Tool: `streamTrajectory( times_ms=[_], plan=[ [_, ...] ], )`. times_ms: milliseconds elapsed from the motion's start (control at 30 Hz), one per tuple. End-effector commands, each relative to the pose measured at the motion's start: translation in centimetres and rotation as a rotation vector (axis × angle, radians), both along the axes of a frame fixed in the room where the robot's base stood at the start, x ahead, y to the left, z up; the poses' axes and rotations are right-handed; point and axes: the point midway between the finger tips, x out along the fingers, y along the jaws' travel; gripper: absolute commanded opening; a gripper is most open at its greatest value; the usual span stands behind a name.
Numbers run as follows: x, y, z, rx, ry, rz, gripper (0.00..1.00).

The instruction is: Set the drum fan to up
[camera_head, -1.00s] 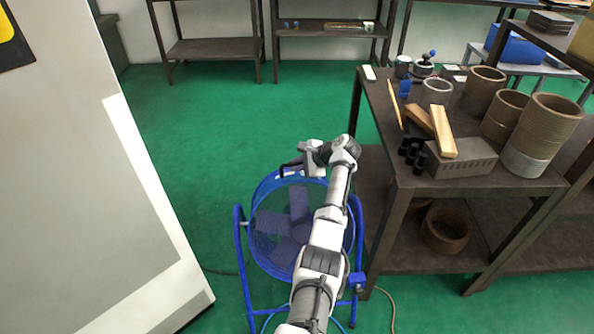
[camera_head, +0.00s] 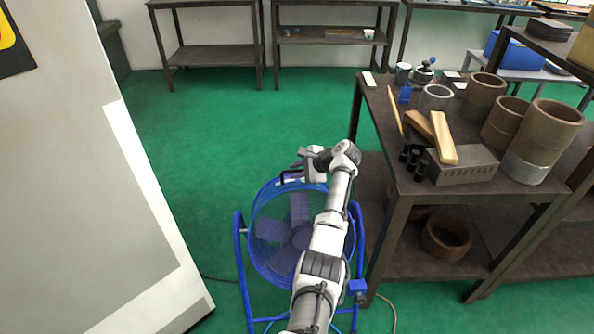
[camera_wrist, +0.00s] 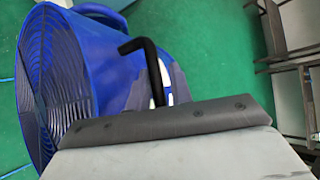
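The blue drum fan (camera_head: 262,232) stands on the green floor in a blue tubular stand (camera_head: 240,262). Its round grille faces up and toward me, tilted back. In the wrist view the fan's drum (camera_wrist: 95,75) fills the left, and the black handle (camera_wrist: 152,66) rises just beyond my gripper's grey body. My gripper (camera_head: 300,165) is at the fan's top rim by the handle. The handle appears between its dark fingers in the wrist view, but whether they close on it is unclear. My arm hides the fan's right part.
A dark metal table (camera_head: 400,215) with pipe rings, wood blocks and a grey brick stands close on the right. A large pale cabinet (camera_head: 80,190) is on the left. Dark shelves (camera_head: 210,48) stand at the back. The green floor behind the fan is clear.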

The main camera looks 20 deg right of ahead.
Motion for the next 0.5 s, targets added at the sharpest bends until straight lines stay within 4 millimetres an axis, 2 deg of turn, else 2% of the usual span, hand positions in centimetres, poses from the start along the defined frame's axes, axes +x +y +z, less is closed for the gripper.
streamTrajectory(
  times_ms=[167, 500],
  plan=[
    [-1.1, -1.1, 1.1, 0.000, -0.002, -0.002, 0.22],
    [-5.3, -5.2, 6.0, -0.003, -0.004, -0.004, 0.22]
  ],
)
